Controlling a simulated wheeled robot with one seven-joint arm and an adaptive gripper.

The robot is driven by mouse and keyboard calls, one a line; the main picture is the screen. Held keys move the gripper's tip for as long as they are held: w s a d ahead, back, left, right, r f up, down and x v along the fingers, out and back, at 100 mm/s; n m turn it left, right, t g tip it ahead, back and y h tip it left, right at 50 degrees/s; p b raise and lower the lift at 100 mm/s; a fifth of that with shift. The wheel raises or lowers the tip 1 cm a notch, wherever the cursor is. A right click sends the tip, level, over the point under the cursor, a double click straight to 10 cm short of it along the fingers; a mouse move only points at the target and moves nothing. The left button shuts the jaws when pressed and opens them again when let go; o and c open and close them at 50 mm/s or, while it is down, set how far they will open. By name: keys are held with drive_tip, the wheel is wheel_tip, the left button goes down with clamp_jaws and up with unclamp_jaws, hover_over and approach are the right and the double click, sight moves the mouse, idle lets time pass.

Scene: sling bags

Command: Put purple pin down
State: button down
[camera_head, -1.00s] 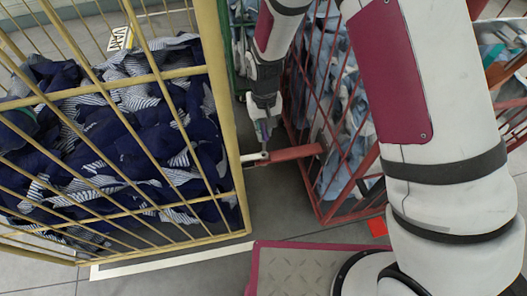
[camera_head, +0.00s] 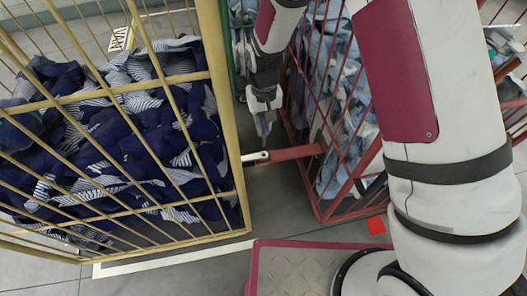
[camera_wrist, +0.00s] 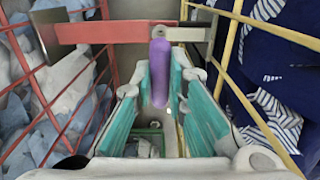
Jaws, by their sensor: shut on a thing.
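The purple pin (camera_wrist: 159,75) is a smooth rounded rod between the teal finger pads of my gripper (camera_wrist: 161,88) in the wrist view. My gripper is shut on it. In the head view my gripper (camera_head: 262,108) hangs in the gap between the yellow and red cages, and a small purple part of the pin (camera_head: 264,128) shows below the fingers. The red bar (camera_head: 290,153) with its metal end lies just below the pin in the head view, with a visible gap in the picture. The bar (camera_wrist: 105,31) crosses behind the pin's far end in the wrist view.
The yellow cage (camera_head: 232,120) with dark blue striped cloth stands left. The red cage (camera_head: 318,185) with light blue cloth stands right. Grey floor shows in the narrow gap between them. A small red square (camera_head: 376,225) lies on the floor.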

drive_tip(key=shift+r+p, duration=0.4)
drive_tip(key=shift+r, duration=0.55)
